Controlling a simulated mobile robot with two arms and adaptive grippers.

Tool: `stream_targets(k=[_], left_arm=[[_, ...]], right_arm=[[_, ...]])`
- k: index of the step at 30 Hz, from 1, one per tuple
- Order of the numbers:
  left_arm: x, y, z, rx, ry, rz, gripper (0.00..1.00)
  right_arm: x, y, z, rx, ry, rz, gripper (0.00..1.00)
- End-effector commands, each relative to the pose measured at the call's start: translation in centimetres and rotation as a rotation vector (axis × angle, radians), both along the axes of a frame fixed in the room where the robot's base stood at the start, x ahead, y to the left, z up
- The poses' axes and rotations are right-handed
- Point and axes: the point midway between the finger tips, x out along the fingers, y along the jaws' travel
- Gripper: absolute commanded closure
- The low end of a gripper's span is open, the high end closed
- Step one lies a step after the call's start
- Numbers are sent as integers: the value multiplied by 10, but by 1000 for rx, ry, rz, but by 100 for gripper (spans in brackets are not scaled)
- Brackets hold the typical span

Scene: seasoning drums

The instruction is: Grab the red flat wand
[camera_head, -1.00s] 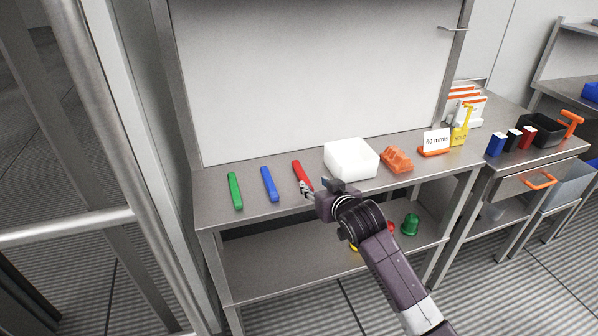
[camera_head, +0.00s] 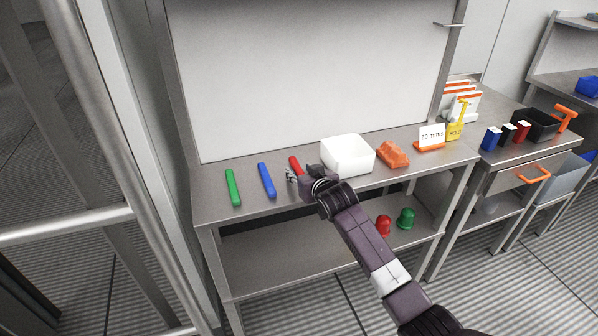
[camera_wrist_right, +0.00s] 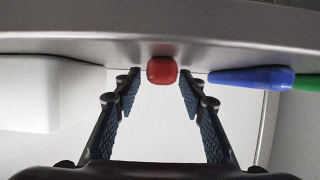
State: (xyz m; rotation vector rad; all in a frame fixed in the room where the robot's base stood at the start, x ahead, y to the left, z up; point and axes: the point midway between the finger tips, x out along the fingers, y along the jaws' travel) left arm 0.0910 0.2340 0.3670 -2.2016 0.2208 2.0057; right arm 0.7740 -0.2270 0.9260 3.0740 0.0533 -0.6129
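The red flat wand (camera_head: 295,164) lies on the steel table, to the right of the blue wand (camera_head: 266,179) and the green wand (camera_head: 233,187). My right gripper (camera_head: 291,175) is at the wand's near end and hides part of it. In the right wrist view the red wand (camera_wrist_right: 161,70) shows end-on, between and just beyond the fingertips of my gripper (camera_wrist_right: 160,78). The fingers are apart, with a gap on each side of the wand. The blue wand (camera_wrist_right: 250,78) is to the right there. My left gripper is not in view.
A white bin (camera_head: 347,155) stands close to the right of the red wand, with an orange block (camera_head: 392,154) beyond it. The table (camera_head: 215,207) has a lower shelf holding a red cup (camera_head: 383,225) and a green cup (camera_head: 405,218). A metal post (camera_head: 122,150) rises at left.

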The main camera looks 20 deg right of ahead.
Motion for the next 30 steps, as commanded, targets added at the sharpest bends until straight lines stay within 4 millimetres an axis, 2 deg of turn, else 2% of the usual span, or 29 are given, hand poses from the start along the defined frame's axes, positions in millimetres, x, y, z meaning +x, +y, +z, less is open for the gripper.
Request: stream_targets(k=[9,19,30], left_arm=[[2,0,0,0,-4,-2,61],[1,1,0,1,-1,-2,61],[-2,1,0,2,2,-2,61]], right_arm=[[2,0,-1,0,0,1,63],[2,0,-1,0,0,0,100],[2,0,2,0,-2,0,100]])
